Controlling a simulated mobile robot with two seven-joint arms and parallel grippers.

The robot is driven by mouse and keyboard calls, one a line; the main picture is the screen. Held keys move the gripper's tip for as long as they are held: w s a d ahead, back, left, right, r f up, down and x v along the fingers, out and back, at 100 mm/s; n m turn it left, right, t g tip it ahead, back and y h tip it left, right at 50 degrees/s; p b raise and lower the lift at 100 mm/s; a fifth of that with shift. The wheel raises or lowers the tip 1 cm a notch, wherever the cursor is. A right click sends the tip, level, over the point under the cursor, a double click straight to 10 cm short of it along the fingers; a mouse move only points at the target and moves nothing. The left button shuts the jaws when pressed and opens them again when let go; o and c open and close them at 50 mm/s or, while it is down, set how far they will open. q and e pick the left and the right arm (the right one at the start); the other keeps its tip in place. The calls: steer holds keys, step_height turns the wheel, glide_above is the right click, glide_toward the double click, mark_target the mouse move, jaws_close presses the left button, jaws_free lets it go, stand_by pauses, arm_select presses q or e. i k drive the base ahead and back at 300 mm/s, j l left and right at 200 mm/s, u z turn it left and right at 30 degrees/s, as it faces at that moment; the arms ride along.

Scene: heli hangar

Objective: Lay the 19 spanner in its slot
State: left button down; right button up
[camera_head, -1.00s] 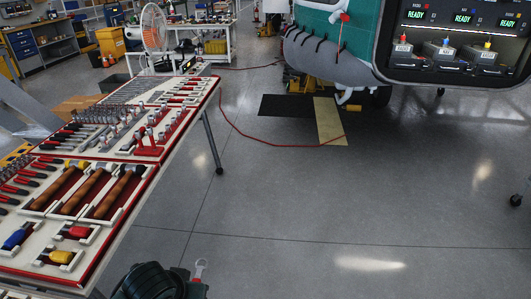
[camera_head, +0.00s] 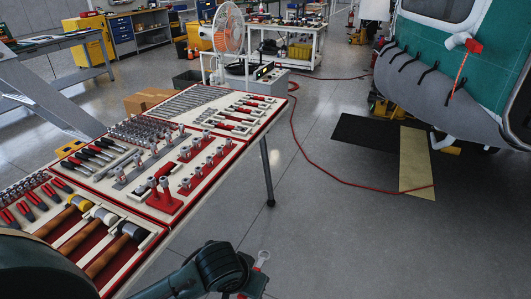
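My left arm comes in from the bottom left, and its gripper (camera_head: 254,285) is low in the picture, over the floor to the right of the tool table. A grey ring-ended spanner (camera_head: 262,257) with a red mark sticks up from it. The fingers are mostly hidden behind the wrist, but the spanner moves with the arm. I cannot read its size. A row of grey spanners (camera_head: 188,101) lies in the pale foam at the table's far end, some way from the gripper. I cannot make out an empty slot among them. My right gripper is not in view.
The red-edged tool table (camera_head: 160,218) also carries sockets, screwdrivers, pliers and hammers (camera_head: 103,252). A fan (camera_head: 229,30) and a grey box (camera_head: 262,80) stand beyond it. A red hose (camera_head: 310,157) crosses the floor. The floor (camera_head: 340,245) to the right is clear; a helicopter (camera_head: 450,75) stands farther back.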

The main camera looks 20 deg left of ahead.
mark_target(236, 118)
steer(key=i+z, duration=0.15)
steer(key=i, duration=0.55)
steer(key=i+j+z, duration=0.1)
steer(key=i, duration=0.6)
steer(key=i+l+z, duration=0.15)
steer(key=i, duration=1.05)
steer(key=u, duration=1.5)
steer(key=i+u, duration=0.25)
steer(key=i, duration=0.3)
